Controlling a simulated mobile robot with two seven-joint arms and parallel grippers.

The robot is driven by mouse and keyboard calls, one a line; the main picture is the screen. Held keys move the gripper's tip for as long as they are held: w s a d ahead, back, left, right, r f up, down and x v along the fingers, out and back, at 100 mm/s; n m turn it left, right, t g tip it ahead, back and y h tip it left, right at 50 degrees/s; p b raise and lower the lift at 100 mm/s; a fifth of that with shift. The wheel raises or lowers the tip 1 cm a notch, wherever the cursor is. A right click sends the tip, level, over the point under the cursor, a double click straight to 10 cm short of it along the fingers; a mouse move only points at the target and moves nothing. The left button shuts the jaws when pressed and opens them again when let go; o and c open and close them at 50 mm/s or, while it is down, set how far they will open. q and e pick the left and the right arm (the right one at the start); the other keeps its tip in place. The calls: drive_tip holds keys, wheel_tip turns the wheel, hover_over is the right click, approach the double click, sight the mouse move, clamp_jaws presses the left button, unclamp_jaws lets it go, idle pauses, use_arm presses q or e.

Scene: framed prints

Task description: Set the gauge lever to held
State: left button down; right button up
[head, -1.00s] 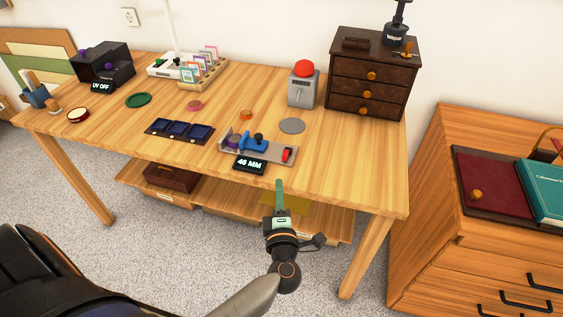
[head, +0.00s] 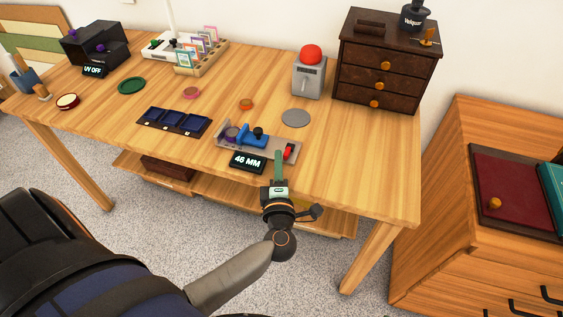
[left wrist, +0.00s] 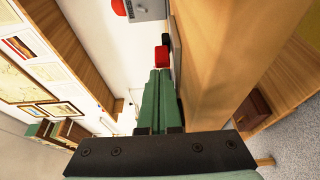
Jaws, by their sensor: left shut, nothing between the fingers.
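The gauge (head: 262,150) is a grey base on the table with a blue sliding part (head: 250,138). Its black display (head: 248,162) reads 46 MM. The red gauge lever (head: 289,151) is at the base's right end; I cannot read a held mark. My left gripper (head: 278,154) is shut and empty, its green fingers pointing at the gauge's front right, just left of the lever in the head view. In the left wrist view the closed fingertips (left wrist: 161,72) appear close to a red block (left wrist: 162,53), likely the lever; contact is unclear. My right gripper is not in view.
A grey box with a red button (head: 309,74) and a dark drawer chest (head: 385,68) stand behind. A blue-celled tray (head: 174,122) lies left of the gauge, and a grey disc (head: 295,118) behind it. The table's right front (head: 350,180) is clear.

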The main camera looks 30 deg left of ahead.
use_arm(q)
drive_tip(key=shift+w+a, duration=0.2)
drive_tip(key=shift+w, duration=0.1)
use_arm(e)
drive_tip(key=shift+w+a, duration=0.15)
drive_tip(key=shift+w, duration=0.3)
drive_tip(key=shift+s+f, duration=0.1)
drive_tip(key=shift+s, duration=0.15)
use_arm(q)
drive_tip(key=shift+d, duration=0.15)
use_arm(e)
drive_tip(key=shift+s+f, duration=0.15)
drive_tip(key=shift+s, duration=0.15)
